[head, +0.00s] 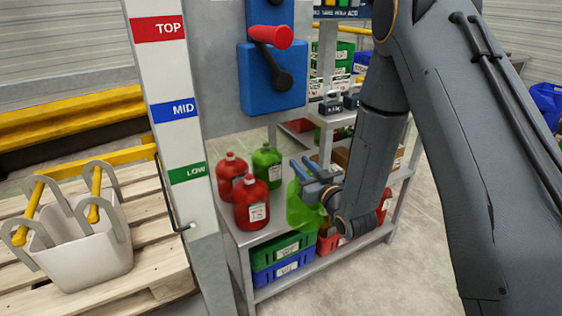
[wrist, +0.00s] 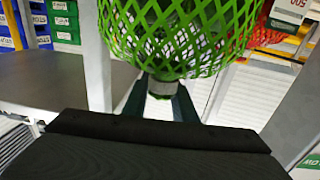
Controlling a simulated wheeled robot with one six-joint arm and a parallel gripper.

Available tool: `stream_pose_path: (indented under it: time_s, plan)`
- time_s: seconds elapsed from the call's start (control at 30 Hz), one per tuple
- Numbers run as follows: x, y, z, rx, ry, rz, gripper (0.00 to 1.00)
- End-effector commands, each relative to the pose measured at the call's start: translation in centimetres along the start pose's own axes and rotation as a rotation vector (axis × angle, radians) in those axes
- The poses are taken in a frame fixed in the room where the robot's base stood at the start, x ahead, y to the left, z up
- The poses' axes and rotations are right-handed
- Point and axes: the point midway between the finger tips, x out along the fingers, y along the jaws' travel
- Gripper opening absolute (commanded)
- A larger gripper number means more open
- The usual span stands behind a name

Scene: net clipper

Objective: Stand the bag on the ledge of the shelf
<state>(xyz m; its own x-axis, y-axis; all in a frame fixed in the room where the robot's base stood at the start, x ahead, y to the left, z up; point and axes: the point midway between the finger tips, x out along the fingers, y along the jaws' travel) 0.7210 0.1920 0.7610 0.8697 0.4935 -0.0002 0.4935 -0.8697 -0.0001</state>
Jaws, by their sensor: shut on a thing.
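A green net bag (head: 300,208) hangs at my gripper (head: 316,178) in the head view, beside the grey shelf (head: 232,240). In the wrist view the bag's open green mesh (wrist: 180,35) fills the upper middle, and my gripper (wrist: 160,92) is shut on its narrow grey neck. The bag looks clear of the shelf's ledge, but the arm hides part of that area.
Green (head: 283,250) and blue (head: 284,272) crates sit on the lower level. A white tub (head: 85,250) sits on a pallet. The wrist view shows a bare grey surface (wrist: 50,80) at left.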

Motion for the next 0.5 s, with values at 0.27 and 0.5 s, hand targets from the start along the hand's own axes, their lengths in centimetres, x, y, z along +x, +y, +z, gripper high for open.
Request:
stream_pose_path:
  time_s: [0.27,0.5]
  plan:
    - [6.6,-0.1,-0.1,-0.001,0.005,-0.002,0.00]
    - [11.2,0.0,-0.1,-0.001,0.004,-0.001,0.00]
